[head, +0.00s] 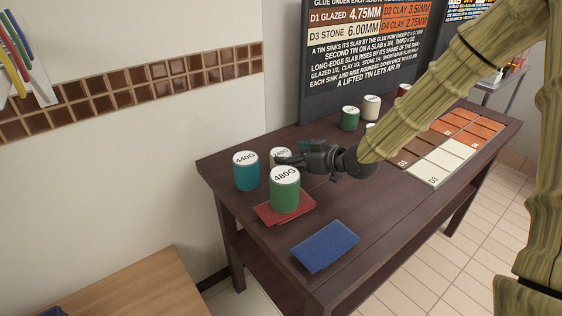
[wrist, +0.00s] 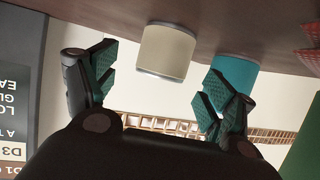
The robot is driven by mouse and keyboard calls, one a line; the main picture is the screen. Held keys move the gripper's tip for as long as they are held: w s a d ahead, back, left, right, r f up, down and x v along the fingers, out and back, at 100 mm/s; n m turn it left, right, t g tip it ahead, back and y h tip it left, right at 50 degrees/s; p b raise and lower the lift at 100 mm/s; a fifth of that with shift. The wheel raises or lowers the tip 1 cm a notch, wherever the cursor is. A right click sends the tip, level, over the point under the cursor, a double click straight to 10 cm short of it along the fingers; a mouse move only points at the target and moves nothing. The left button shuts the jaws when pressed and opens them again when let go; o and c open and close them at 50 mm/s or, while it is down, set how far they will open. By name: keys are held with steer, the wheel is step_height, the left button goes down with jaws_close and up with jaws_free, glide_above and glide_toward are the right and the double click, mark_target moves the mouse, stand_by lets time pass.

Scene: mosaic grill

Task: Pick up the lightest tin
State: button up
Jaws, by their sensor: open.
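A teal tin marked 440G (head: 246,174) stands at the table's left end. A green tin marked 480G (head: 285,194) stands on a red slab (head: 262,213). A cream tin (head: 276,162) stands behind it, its label partly hidden. My gripper (head: 290,160) is open beside the cream tin. In the upside-down wrist view, the cream tin (wrist: 166,50) is ahead, between the open fingers (wrist: 160,84). The teal tin (wrist: 236,72) is beside it, beyond the right finger. A green tin (head: 349,119), another cream tin (head: 371,108) and a dark red tin (head: 404,90) stand farther back.
A blue slab (head: 325,246) lies at the table's front edge. Orange, brown and cream tiles (head: 440,165) cover the right end. A dark board (head: 365,50) with glue and sinking rules stands behind. Bare tabletop (head: 345,200) lies between the slabs and tiles.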

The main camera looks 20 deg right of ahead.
steer(key=shift+x, duration=2.55)
steer(key=shift+s+a+f, duration=0.1)
steer(key=shift+f, duration=0.1)
steer(key=c, duration=1.1)
steer(key=shift+c, duration=0.9)
steer(key=shift+r, duration=0.15)
